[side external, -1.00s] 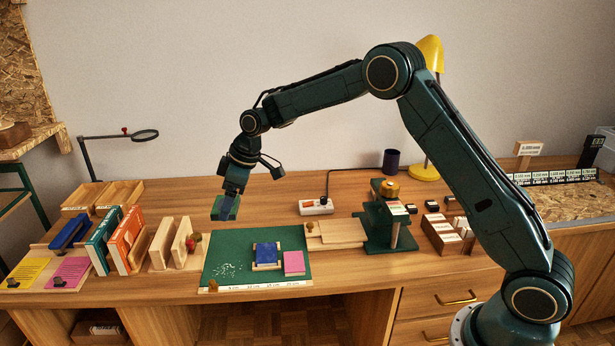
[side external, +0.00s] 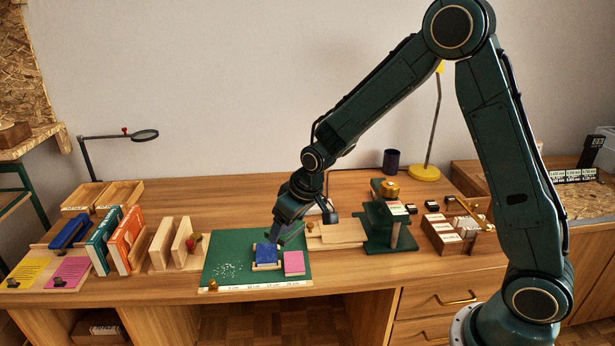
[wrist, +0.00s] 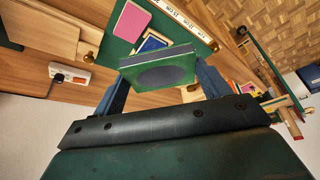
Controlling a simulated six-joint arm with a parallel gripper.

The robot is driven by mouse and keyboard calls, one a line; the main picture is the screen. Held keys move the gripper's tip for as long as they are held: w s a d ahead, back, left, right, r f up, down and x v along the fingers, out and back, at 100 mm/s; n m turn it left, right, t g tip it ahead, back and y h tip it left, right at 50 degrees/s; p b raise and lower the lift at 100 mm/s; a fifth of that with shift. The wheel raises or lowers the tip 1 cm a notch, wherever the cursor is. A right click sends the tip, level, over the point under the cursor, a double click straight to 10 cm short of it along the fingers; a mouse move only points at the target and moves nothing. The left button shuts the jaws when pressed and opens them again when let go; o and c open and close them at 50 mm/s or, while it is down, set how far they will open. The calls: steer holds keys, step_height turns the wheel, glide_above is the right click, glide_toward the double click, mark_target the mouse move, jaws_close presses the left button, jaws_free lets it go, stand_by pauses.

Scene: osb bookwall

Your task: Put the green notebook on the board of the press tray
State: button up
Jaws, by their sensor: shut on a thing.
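My gripper (side external: 281,236) is shut on the green notebook (wrist: 158,70), which shows between the fingers in the wrist view. In the side view the notebook is hard to pick out against the green mat and the gripper. My gripper is above the mat's back right part, left of the press tray. The tray's pale wooden board (side external: 343,232) lies flat, with its bare top visible, beside the dark green press (side external: 388,225). The tray also shows at the upper left of the wrist view (wrist: 42,28).
The green cutting mat (side external: 225,250) carries a blue notebook (side external: 266,252) and a pink notebook (side external: 293,262) just below my gripper. A power strip (wrist: 69,73) lies behind. Bookends and upright books (side external: 127,240) stand at the left. Boxes (side external: 447,236) stand right of the press.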

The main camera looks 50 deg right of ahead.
steer(key=shift+s+d+f+m, duration=0.1)
steer(key=shift+s+d+m, duration=0.15)
steer(key=shift+s, duration=0.3)
steer(key=shift+s+d+f+m, duration=0.1)
steer(key=shift+s+d+m, duration=0.1)
steer(key=shift+s, duration=0.35)
steer(key=s+f, duration=0.4)
steer(key=f, duration=0.1)
steer(key=shift+f, duration=0.1)
steer(key=w+a+r+n+y, duration=0.1)
steer(key=w+a+r+n, duration=0.1)
steer(key=w, duration=0.5)
steer(key=w+a+r+n+g+y, duration=0.1)
steer(key=w+a+r+n, duration=0.1)
steer(key=w+r+n, duration=0.2)
steer(key=w+a+r+n, duration=0.2)
steer(key=w+r+n, duration=0.1)
steer(key=w, duration=0.6)
steer(key=shift+w+a+r+y, duration=0.25)
steer(key=shift+w+r+y, duration=0.1)
steer(key=shift+r+y, duration=0.1)
